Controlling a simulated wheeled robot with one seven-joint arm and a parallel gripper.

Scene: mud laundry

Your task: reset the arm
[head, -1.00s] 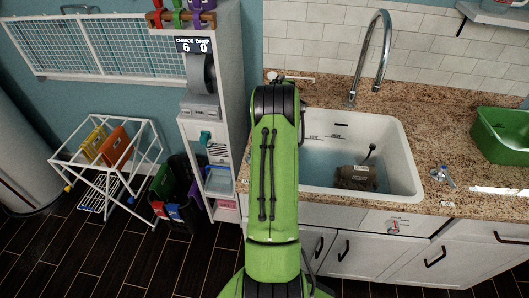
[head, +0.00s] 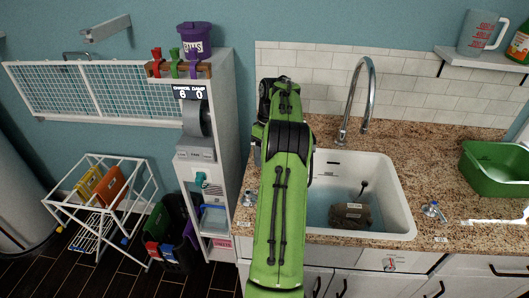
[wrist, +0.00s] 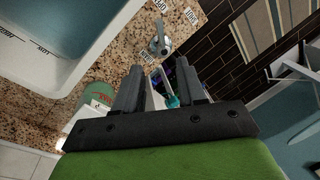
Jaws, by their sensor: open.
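My green arm (head: 280,200) rises in front of the counter and sink in the head view. The gripper itself cannot be made out there, hidden at the arm's far end. In the wrist view my gripper (wrist: 160,82) is open, its two grey fingers apart, with nothing held between them. Past the fingers, a small teal thing and other parts lie farther off, too small to tell. A metal tap knob (wrist: 160,46) shows just beyond the fingertips.
The white sink (head: 395,190) holds water and a brown bag-like object (head: 350,214). A tall faucet (head: 370,95) stands behind it. A green tub (head: 495,170) is on the counter (head: 440,160) at right. A white shelf unit (head: 222,140) stands left of my arm; a white rack (head: 100,205) is farther left.

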